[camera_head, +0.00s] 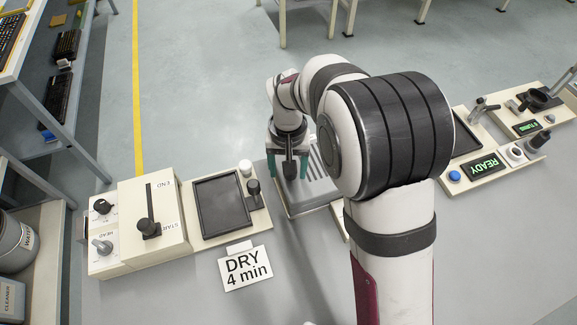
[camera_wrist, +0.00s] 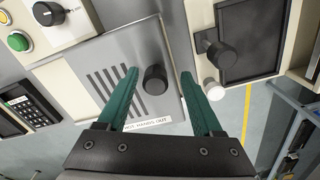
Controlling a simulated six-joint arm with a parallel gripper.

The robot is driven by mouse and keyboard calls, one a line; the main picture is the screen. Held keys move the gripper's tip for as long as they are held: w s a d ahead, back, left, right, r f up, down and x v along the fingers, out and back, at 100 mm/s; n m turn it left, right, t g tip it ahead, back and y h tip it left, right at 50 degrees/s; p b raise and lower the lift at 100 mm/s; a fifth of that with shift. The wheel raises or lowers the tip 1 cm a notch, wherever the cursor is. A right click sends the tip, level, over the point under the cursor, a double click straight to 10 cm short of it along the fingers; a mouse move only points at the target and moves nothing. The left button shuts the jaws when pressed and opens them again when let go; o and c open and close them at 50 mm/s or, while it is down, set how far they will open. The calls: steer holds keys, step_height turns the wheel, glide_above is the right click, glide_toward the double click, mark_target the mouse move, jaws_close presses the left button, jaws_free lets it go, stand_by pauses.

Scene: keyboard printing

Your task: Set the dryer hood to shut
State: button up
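The dryer hood is taken to be the grey slotted panel (camera_head: 316,188), partly hidden by my arm in the head view. In the wrist view the panel (camera_wrist: 108,48) shows slots, a "HOT-HANDS OUT" label (camera_wrist: 148,124) and a round black knob (camera_wrist: 155,79). My gripper (camera_head: 288,173) is over the panel, pointing down. In the wrist view its teal fingers (camera_wrist: 160,74) are spread on either side of the knob, with gaps showing on both sides. It holds nothing. I cannot tell how far the hood is open or shut.
Left of the panel are a dark tray (camera_head: 221,206) with a black knob (camera_head: 254,187) and a white button (camera_head: 245,167). A "DRY 4 min" sign (camera_head: 246,269) stands in front. A box with a slider (camera_head: 149,226) is farther left. A "READY" display (camera_head: 481,168) is at right.

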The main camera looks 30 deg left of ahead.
step_height(320, 180, up, 16)
stand_by(0.4)
steer(key=shift+d, duration=0.15)
steer(key=s+d+m+y, duration=0.1)
steer(key=s+d+m, duration=0.35)
steer(key=d, duration=0.55)
steer(key=s+d+m, duration=0.3)
steer(key=s+d, duration=0.3)
steer(key=d, duration=0.4)
steer(key=s+d+f+m, duration=0.2)
steer(key=s+d+f, duration=0.1)
steer(key=s, duration=0.5)
steer(key=shift+s+d+f+m+y, duration=0.3)
steer(key=shift+d+f+m+y, duration=0.05)
steer(key=shift+d+f+y, duration=0.1)
